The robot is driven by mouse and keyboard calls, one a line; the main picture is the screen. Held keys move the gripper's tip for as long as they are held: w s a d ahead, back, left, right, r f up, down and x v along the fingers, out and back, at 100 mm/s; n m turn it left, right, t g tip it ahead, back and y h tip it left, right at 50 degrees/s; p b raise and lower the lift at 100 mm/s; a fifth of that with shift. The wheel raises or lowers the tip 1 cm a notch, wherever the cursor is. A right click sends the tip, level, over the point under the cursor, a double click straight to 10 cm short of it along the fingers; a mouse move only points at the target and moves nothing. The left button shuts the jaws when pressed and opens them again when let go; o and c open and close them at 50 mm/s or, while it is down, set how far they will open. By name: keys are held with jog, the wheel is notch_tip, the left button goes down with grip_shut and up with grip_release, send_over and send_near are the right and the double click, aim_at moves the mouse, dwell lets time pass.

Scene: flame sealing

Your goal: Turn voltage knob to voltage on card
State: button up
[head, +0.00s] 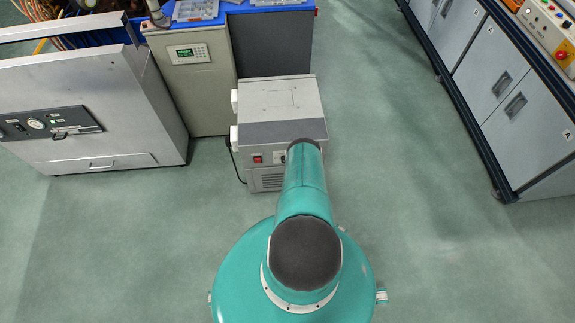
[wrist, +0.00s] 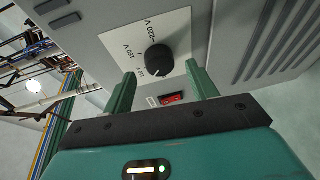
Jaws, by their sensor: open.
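In the wrist view a round black voltage knob (wrist: 160,59) sits on a white plate (wrist: 117,41) printed with voltage marks. "~220 V" and what looks like "150 V" can be read; a third mark beside the knob is too small to read surely. I cannot make out where the knob points. My gripper (wrist: 160,70) is open, with one green finger on each side of the knob and gaps between them and it. In the head view my arm hides the gripper and knob at the grey machine (head: 282,100). I cannot identify a separate voltage card.
A red switch (wrist: 172,98) lies below the knob, between my fingers; a red switch (head: 257,159) also shows on the machine in the head view. Open floor (head: 400,130) lies right.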

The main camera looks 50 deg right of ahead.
jog(key=v, duration=1.1)
jog(key=shift+s+a, duration=0.2)
jog(key=shift+s, duration=0.1)
